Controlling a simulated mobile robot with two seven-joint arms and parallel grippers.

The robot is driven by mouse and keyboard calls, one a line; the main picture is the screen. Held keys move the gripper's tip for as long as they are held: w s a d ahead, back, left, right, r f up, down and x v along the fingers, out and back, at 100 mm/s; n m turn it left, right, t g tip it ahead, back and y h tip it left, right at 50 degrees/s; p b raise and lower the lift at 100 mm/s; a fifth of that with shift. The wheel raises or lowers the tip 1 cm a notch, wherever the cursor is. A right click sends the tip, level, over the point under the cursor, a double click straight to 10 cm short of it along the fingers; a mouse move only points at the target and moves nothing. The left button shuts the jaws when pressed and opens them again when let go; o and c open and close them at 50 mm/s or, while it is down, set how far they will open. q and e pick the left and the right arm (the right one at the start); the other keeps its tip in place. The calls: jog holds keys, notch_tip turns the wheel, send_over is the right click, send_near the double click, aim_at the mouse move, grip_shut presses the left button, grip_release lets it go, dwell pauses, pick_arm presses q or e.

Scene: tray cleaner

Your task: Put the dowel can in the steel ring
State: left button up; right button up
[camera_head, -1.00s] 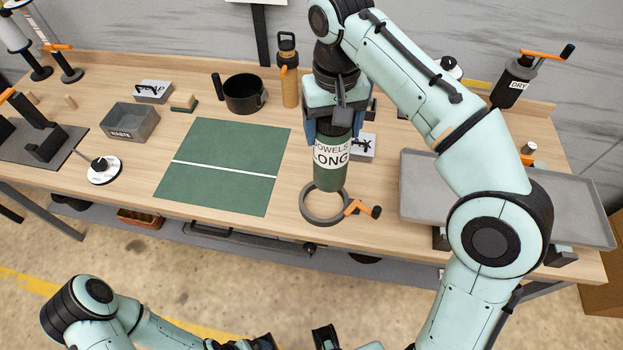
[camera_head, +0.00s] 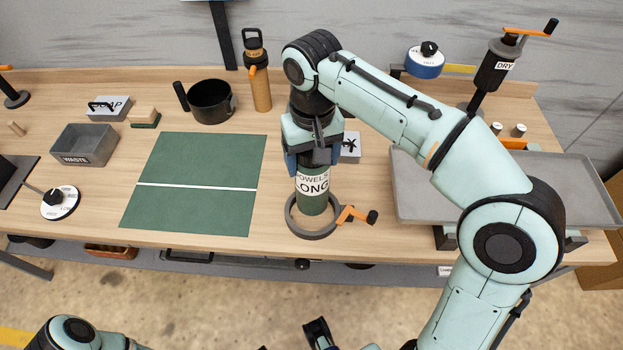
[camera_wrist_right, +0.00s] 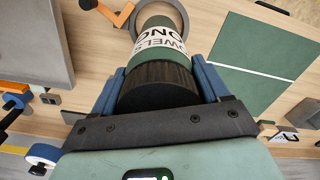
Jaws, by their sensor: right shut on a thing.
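The dowel can (camera_head: 312,184) is dark green with a white label whose visible words end in "LONG". It stands upright in my right gripper (camera_head: 312,165), which is shut on its upper part. The right wrist view shows the can's dark end (camera_wrist_right: 158,88) between the blue fingers. The steel ring (camera_head: 311,235) is a grey ring with an orange, black-tipped handle at its right. The can's lower end appears within the ring's outline; I cannot tell whether it has reached the table. The ring partly shows beyond the can in the right wrist view (camera_wrist_right: 180,14).
A green mat (camera_head: 195,212) lies left of the ring. A grey tray (camera_head: 410,205) stands to the right, under my right arm. A black pot (camera_head: 212,102), an orange bottle (camera_head: 261,92) and a waste bin (camera_head: 85,147) stand further back and left.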

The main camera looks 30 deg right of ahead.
jog(key=shift+f+b, duration=0.7)
jog(key=shift+f, duration=2.15)
jog(key=o, duration=1.7)
jog(key=shift+f, duration=0.1)
notch_tip(320, 180, up, 12)
jog(key=p, duration=0.4)
jog(key=shift+r, duration=0.2)
